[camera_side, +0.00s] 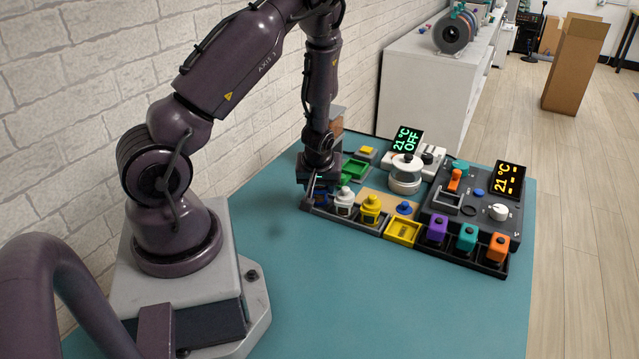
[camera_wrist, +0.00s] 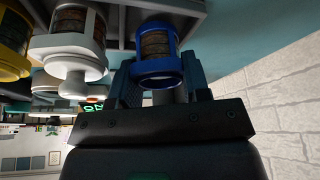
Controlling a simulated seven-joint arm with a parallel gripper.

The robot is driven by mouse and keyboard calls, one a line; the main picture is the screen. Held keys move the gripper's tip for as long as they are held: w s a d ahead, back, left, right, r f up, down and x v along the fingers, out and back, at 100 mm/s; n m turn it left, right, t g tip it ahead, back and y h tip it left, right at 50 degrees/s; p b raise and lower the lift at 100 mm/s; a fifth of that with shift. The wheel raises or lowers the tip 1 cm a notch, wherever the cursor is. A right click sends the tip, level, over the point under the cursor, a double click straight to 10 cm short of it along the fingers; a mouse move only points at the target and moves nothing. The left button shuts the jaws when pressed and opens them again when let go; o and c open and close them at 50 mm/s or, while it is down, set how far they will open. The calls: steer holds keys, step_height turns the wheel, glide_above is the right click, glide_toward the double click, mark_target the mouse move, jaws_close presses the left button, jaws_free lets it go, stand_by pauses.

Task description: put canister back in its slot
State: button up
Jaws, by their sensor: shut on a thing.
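My gripper (camera_side: 320,192) points down at the left end of the dark rack (camera_side: 309,208). It is shut on a blue canister (camera_wrist: 159,66), which the wrist view shows between the two fingers. In the side view the fingers mostly hide that canister. I cannot tell whether it rests in the rack's end slot or hangs just above it. A white canister (camera_side: 344,203) stands in the rack right beside my gripper, and a yellow canister (camera_side: 371,210) stands beyond it. Both also show at the left of the wrist view.
A yellow tray (camera_side: 402,232) sits right of the yellow canister. Purple (camera_side: 437,229), teal (camera_side: 467,237) and orange (camera_side: 497,247) pieces stand along the front right. A green tray (camera_side: 355,168) lies behind the gripper. The teal mat (camera_side: 400,300) in front is clear.

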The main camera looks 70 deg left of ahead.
steer(key=shift+f, duration=0.5)
steer(key=o, duration=1)
steer(key=shift+o, duration=0.2)
step_height(320, 180, up, 7)
stand_by(0.5)
